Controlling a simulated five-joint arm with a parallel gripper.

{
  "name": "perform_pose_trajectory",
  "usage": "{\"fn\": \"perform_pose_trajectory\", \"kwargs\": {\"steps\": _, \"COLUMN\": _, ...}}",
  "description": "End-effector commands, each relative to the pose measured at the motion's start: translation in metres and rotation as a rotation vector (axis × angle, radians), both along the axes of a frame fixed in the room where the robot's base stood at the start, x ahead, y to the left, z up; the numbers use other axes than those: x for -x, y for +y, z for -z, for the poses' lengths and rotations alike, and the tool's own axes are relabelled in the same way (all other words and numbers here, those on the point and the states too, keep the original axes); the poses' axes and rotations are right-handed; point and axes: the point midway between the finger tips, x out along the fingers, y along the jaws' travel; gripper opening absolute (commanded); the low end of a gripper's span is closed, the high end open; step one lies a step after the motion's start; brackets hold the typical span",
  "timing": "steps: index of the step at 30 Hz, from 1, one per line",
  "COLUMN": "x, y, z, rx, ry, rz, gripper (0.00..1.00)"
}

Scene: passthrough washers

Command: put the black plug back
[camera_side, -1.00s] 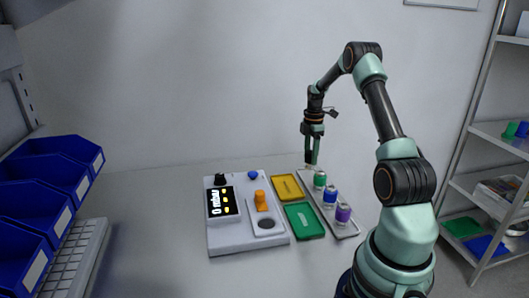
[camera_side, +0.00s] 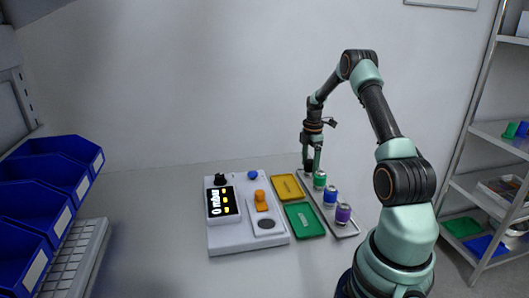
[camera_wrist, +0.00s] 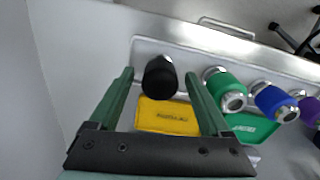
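The black plug (camera_wrist: 160,78) stands at the far-left end of a metal tray (camera_wrist: 150,45), at the end of a row of capped pieces. My gripper (camera_side: 312,165) is low over that end of the tray. In the wrist view its two green fingers are apart, one on each side of the black plug, with a gap showing on both sides. In the side view the plug is mostly hidden by the fingers. Green (camera_side: 319,180), blue (camera_side: 330,194) and purple (camera_side: 343,212) plugs with metal ends stand in the same tray.
A white instrument box (camera_side: 222,238) with a display, knobs, an orange part (camera_side: 262,200) and a dark round spot (camera_side: 267,224) stands left of the trays. Yellow (camera_side: 286,187) and green (camera_side: 305,221) flat trays lie between. Blue bins (camera_side: 60,165) stand far left.

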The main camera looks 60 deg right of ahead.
Motion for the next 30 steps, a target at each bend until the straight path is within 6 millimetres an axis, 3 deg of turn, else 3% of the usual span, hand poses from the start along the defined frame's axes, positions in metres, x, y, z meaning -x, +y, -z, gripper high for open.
{"fn": "perform_pose_trajectory", "kwargs": {"steps": 5, "x": 0.0, "y": -0.001, "z": -0.012, "rx": 0.003, "ry": -0.002, "rz": 0.0, "gripper": 0.82}}
{"fn": "perform_pose_trajectory", "kwargs": {"steps": 18, "x": -0.001, "y": -0.001, "z": -0.096, "rx": 0.003, "ry": -0.003, "rz": 0.0, "gripper": 0.82}}
{"fn": "perform_pose_trajectory", "kwargs": {"steps": 25, "x": 0.0, "y": 0.0, "z": -0.12, "rx": 0.001, "ry": -0.002, "rz": 0.0, "gripper": 0.82}}
{"fn": "perform_pose_trajectory", "kwargs": {"steps": 30, "x": -0.012, "y": 0.02, "z": -0.139, "rx": 0.018, "ry": -0.017, "rz": 0.034, "gripper": 0.82}}
